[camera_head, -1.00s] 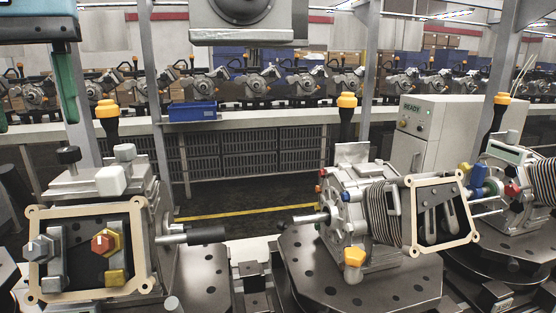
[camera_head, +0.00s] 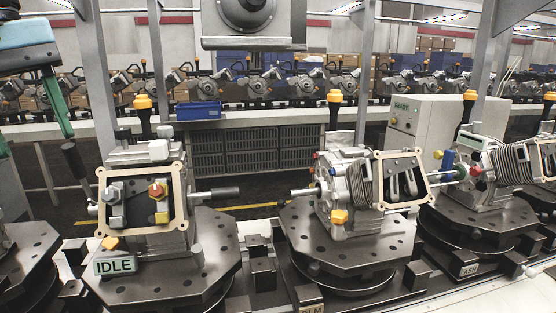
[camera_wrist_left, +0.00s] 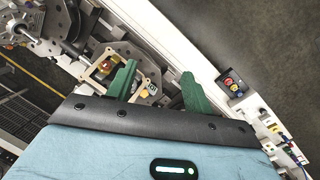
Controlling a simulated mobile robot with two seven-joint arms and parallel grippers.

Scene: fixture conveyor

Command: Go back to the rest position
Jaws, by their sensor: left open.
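My left gripper (camera_head: 36,143) hangs at the left edge of the head view. It has a blue body and green fingers, and one finger is partly cut off. In the left wrist view the fingers of my left gripper (camera_wrist_left: 159,70) stand apart with nothing gripped between them. They show in front of a machine unit with a cream frame and a pale rail. In the head view the gripper is left of the nearest machine unit (camera_head: 150,238), apart from it in the picture. My right gripper is not in view.
Round dark turntables (camera_head: 345,240) carry machine units along the conveyor. A blue bin (camera_head: 198,111) sits on the back bench. A "READY" cabinet (camera_head: 405,122) stands behind. A button box (camera_wrist_left: 232,83) shows in the left wrist view.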

